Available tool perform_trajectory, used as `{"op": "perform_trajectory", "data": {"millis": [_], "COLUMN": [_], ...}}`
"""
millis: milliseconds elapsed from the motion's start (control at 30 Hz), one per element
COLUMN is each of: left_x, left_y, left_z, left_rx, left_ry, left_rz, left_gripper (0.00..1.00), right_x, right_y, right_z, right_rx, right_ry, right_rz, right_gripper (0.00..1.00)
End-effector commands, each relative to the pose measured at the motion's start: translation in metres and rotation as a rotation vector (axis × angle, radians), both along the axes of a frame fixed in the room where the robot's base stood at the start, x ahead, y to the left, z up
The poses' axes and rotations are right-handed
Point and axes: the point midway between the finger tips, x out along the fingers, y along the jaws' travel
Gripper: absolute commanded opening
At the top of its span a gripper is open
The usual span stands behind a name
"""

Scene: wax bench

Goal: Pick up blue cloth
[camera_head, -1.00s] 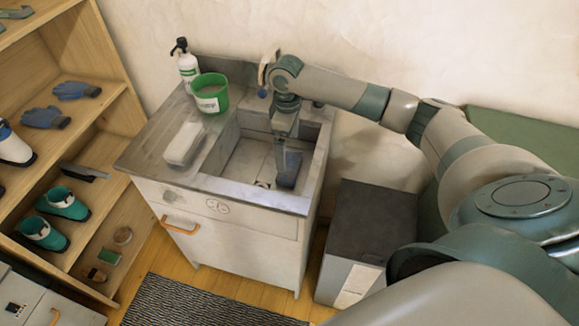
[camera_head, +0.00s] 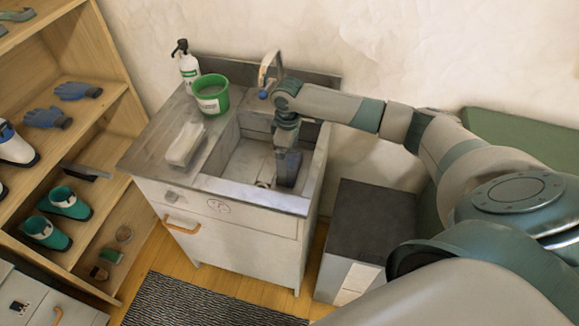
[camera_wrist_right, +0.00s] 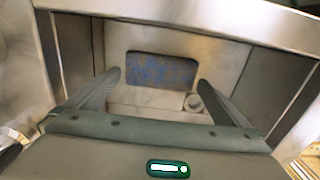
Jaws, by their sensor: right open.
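The blue cloth (camera_wrist_right: 160,69) lies as a flat, mottled blue rectangle at the bottom of the sink basin in the right wrist view. My right gripper (camera_wrist_right: 159,82) is open, with one finger on each side of the cloth in that view. It is apart from the cloth or only just above it; I cannot tell the gap. In the head view my right gripper (camera_head: 287,172) points down inside the basin, and I cannot make out the cloth for certain there. My left gripper is out of view.
The sink cabinet's basin walls (camera_head: 311,165) surround the gripper closely. A round drain fitting (camera_wrist_right: 195,102) is beside the cloth. A faucet (camera_head: 268,68), green bucket (camera_head: 211,98), soap bottle (camera_head: 188,68) and pale block (camera_head: 186,143) stand on the counter. A shelf (camera_head: 120,125) is at left.

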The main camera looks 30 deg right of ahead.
Motion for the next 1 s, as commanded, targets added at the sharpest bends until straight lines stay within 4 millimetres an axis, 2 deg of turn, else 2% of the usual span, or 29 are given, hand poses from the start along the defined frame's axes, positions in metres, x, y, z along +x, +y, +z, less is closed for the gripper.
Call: {"op": "perform_trajectory", "data": {"millis": [67,167,333,567,733,767,867,1000], "left_x": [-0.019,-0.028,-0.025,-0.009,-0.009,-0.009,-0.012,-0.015], "left_y": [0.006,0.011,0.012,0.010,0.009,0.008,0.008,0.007], "left_z": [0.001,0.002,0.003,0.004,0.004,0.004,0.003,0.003], "left_rx": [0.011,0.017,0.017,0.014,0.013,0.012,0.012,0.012], "left_ry": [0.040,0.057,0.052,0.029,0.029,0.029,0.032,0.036], "left_rz": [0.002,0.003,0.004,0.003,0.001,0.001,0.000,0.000], "left_gripper": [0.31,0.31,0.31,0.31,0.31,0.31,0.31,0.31], "right_x": [-0.001,-0.001,-0.001,-0.001,-0.001,-0.001,-0.001,-0.001], "right_y": [0.000,0.000,0.000,0.000,0.000,0.000,0.000,0.000], "right_z": [-0.008,-0.019,-0.026,-0.025,-0.025,-0.025,-0.025,-0.025], "right_rx": [-0.001,-0.001,-0.001,-0.001,-0.001,-0.001,-0.001,-0.001], "right_ry": [0.003,0.002,-0.001,-0.001,-0.001,-0.001,-0.001,-0.001], "right_rz": [0.000,0.001,0.001,0.001,0.001,0.001,0.001,0.001], "right_gripper": [1.00,1.00,1.00,1.00,1.00,0.95,0.72,0.71]}}
